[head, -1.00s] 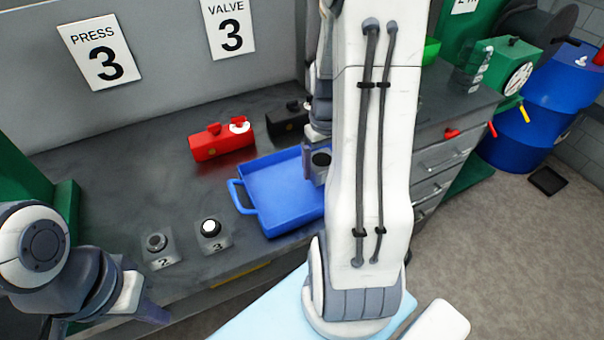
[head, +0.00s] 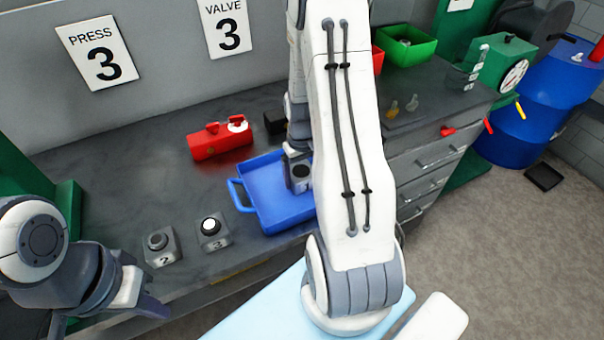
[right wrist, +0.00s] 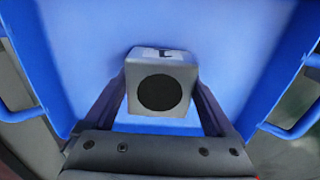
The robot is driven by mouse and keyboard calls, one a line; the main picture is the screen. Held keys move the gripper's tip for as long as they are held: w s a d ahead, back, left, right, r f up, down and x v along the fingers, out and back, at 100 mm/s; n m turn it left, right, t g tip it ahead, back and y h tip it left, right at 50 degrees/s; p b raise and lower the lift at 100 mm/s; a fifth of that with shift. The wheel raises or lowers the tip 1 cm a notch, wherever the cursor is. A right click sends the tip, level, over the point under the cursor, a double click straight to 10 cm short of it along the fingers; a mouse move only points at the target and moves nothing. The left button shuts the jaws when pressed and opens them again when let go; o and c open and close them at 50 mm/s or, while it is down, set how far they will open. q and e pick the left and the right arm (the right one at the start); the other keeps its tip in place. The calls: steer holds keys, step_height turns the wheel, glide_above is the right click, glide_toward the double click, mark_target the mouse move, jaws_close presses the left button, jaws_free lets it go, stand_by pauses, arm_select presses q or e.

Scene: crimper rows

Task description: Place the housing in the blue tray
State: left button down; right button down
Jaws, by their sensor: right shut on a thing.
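The housing (head: 301,174) is a small grey block with a round black hole in one face and a dark mark on another. My right gripper (head: 293,158) is shut on it. In the right wrist view the housing (right wrist: 160,95) sits between the two fingers, in front of the tray's blue floor. The blue tray (head: 262,222) lies on the dark bench with a handle at its left. The housing is within the tray's outline; I cannot tell whether it touches the floor. My right arm hides the tray's right part. My left gripper (head: 108,312) is open and empty at lower left.
A red block (head: 222,141) with a white disc stands behind the tray, beside a black block (head: 274,122). Button boxes marked 2 (head: 160,246) and 3 (head: 214,230) stand at the bench's front. A green bin (head: 408,46) is at the back right.

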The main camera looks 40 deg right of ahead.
mark_target(302, 172)
steer(key=shift+f, duration=0.1)
jaws_free()
step_height(302, 172, up, 12)
steer(key=b, duration=0.1)
steer(key=s+a+r+n, duration=0.1)
steer(key=a+r+n, duration=0.1)
steer(key=a, duration=0.7)
steer(key=s+a+r+n, duration=0.1)
steer(key=a+n, duration=0.1)
steer(key=a, duration=0.7)
steer(key=s+a+r+n+y, duration=0.1)
steer(key=s+a+n, duration=0.4)
steer(key=s+a, duration=0.7)
steer(key=shift+s+a+n, duration=0.4)
steer(key=shift+s, duration=0.75)
steer(key=shift+r, duration=0.1)
